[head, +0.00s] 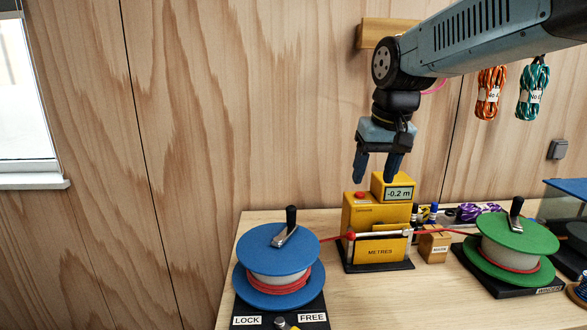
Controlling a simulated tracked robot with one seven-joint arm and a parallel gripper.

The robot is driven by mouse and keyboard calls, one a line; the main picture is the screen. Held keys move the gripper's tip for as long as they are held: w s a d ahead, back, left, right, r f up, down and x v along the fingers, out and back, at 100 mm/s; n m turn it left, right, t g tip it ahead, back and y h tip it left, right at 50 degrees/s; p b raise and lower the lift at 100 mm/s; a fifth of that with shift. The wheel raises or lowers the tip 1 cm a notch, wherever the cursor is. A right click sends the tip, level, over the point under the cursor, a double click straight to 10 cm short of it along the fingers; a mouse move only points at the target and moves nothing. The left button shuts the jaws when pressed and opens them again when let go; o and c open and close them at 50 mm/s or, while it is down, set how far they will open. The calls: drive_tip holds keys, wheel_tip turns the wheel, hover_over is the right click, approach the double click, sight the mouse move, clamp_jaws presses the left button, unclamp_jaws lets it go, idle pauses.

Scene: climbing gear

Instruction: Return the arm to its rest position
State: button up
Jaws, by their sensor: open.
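My gripper (377,180) is open and empty. It points down and appears above the yellow metre box (362,216), with clear space between its fingertips and the box top. My arm reaches in from the upper right of the head view and bends down at the wrist.
A blue reel (262,290) with red cord and a crank stands at front left. A green reel (528,236) stands at right. The red cord runs between them through the metre box. Orange (490,100) and teal (531,100) rope bundles hang on the wooden wall under my arm.

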drive_tip(key=s+d+f+t, duration=0.1)
drive_tip(key=s+d+f, duration=0.1)
drive_tip(key=s, duration=0.4)
drive_tip(key=s+d+f+m+t, duration=0.1)
drive_tip(key=s+d+f, duration=0.1)
drive_tip(key=s+d, duration=0.3)
drive_tip(key=shift+s+d+f+t+h, duration=0.2)
drive_tip(key=shift+s+f+t+h, duration=0.15)
drive_tip(key=shift+s, duration=0.8)
idle(0.4)
